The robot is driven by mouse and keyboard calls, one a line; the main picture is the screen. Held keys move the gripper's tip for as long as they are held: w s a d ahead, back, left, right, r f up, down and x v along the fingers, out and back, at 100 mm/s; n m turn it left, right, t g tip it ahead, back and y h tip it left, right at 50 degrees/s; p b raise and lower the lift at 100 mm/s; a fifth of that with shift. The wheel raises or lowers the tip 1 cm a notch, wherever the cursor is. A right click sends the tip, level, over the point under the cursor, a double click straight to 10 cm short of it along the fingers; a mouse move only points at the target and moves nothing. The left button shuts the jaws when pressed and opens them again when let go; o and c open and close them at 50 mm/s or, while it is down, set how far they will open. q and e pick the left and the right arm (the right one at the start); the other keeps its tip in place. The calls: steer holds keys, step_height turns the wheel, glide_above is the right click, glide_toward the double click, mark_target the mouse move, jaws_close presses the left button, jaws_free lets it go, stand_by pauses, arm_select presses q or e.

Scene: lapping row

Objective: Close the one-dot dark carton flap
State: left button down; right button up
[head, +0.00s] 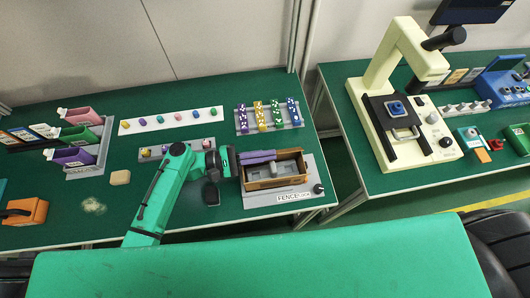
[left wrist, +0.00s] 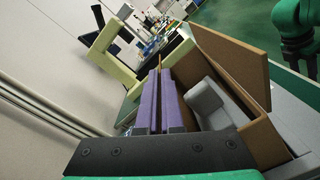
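The open brown carton (head: 278,183) stands on a grey base plate labelled FENCE at the right end of the left table. Its upright brown panels also show in the left wrist view (left wrist: 234,62), with a grey block (left wrist: 208,103) inside. I cannot make out a one-dot mark or tell which panel is the dark flap.
A rack of coloured dotted pieces (head: 268,117) stands behind the carton. A black knob (head: 318,188) sits on the base plate's right corner. A gap separates this table from the right one, which holds a cream press (head: 380,85). Coloured bins (head: 80,135) stand far left.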

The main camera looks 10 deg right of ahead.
arm_select(q)
steer(key=shift+s+f+m+b, duration=0.3)
steer(key=shift+f+m+b, duration=0.3)
steer(key=shift+m, duration=0.3)
steer(key=shift+s+m, duration=0.1)
steer(key=shift+m, duration=0.3)
steer(key=shift+r, duration=0.2)
steer(key=c, duration=1.1)
jaws_free()
steer(key=shift+o, duration=0.2)
arm_select(e)
step_height(320, 180, down, 2)
steer(key=shift+f, duration=0.1)
steer(key=shift+a, duration=0.1)
